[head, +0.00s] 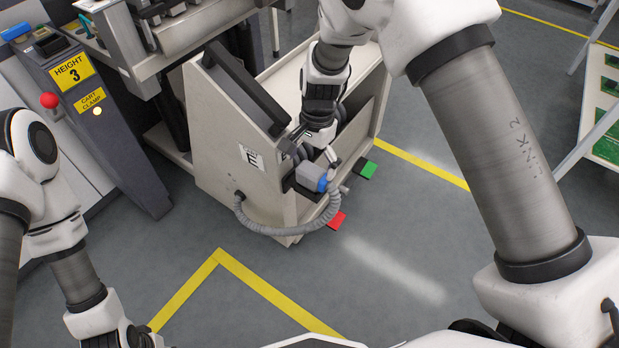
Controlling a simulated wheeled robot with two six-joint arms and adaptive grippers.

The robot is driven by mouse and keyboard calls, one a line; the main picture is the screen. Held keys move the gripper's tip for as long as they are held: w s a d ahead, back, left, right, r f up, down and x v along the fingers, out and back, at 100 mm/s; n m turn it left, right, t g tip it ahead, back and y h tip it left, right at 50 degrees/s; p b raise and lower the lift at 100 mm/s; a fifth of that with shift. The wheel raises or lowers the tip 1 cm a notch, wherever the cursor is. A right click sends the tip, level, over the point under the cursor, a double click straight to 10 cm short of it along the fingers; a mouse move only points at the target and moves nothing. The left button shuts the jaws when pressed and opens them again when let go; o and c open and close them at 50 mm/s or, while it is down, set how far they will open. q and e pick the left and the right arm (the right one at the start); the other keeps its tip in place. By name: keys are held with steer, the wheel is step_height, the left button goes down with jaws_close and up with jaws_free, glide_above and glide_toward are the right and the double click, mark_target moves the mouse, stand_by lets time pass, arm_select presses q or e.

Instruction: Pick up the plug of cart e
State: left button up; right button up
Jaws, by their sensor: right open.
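Cart e (222,150) is a beige trolley with a dark handle and a label that reads E, turned on its side. Its plug (312,175), a grey block with a blue part, sits at a dark holder on the cart's near end. A grey corrugated hose (275,229) loops from the cart's side up to the plug. My right gripper (322,161) is open and comes down from above, right at the plug; I cannot tell whether it touches. The fingers partly hide the plug. My left arm shows at the lower left, with its gripper outside the picture.
A red tab (337,220) and a green tab (368,169) stick out low on the cart's right side. A control post (90,110) marked HEIGHT 3 and CART CLAMP stands at left. A rack with green boards (608,140) is at right. The floor in front is clear, with yellow lines.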

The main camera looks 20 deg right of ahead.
steer(key=f+b, duration=0.1)
steer(key=f, duration=0.4)
steer(key=shift+s, duration=0.2)
arm_select(q)
steer(key=shift+w+f, duration=0.1)
steer(key=shift+f, duration=0.6)
arm_select(e)
steer(key=c, duration=1.7)
steer(key=shift+r, duration=0.1)
